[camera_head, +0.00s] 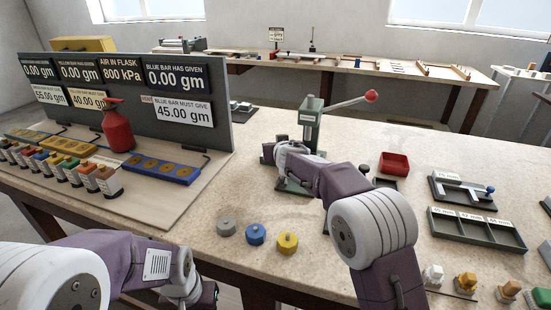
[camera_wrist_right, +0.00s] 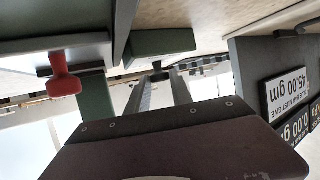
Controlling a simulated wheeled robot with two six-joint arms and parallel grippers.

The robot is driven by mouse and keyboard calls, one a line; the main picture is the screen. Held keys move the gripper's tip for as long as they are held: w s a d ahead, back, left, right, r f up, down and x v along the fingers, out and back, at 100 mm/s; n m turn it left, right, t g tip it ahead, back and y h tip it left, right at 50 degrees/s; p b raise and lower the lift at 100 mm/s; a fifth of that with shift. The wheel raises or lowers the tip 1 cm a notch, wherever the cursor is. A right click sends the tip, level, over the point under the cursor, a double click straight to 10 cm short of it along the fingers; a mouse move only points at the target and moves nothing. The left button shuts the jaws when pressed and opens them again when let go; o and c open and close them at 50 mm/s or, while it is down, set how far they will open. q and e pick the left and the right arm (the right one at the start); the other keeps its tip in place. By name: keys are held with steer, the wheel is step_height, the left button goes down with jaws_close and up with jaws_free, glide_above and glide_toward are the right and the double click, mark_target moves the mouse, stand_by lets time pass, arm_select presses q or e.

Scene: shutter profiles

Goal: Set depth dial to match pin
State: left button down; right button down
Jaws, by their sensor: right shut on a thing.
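The green press (camera_head: 311,122) stands upright on the bench, with a white label and a lever ending in a red ball (camera_head: 371,96). My right gripper (camera_head: 268,152) is at the press's left side, and my forearm hides much of its base. In the right wrist view, which is upside down, the fingers (camera_wrist_right: 160,74) close on a small dark part beside the green body (camera_wrist_right: 160,43); this appears to be the depth dial, and its marks cannot be read.
Grey, blue and yellow knobbed weights (camera_head: 255,234) lie in front of the press. A red tray (camera_head: 394,163) and a grey compartment tray (camera_head: 477,238) stand at right. A display board (camera_head: 130,130) with a red flask (camera_head: 117,130) stands at left.

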steer(key=shift+d+r+n+y+p, duration=0.1)
steer(key=shift+d+n+y+p, duration=0.1)
steer(key=shift+n+y+p, duration=0.25)
steer(key=n+y+p, duration=0.1)
steer(key=p, duration=0.1)
steer(key=n+g+y+p, duration=0.1)
steer(key=p, duration=0.1)
steer(key=shift+w+d+r+y, duration=0.1)
steer(key=shift+d+r+y, duration=0.05)
steer(key=shift+y, duration=0.1)
steer(key=shift+f+n+y+p, duration=0.2)
steer(key=shift+n+y+p, duration=0.25)
steer(key=shift+p, duration=0.45)
steer(key=c, duration=1.2)
jaws_free()
steer(key=shift+o, duration=0.2)
steer(key=shift+f, duration=0.1)
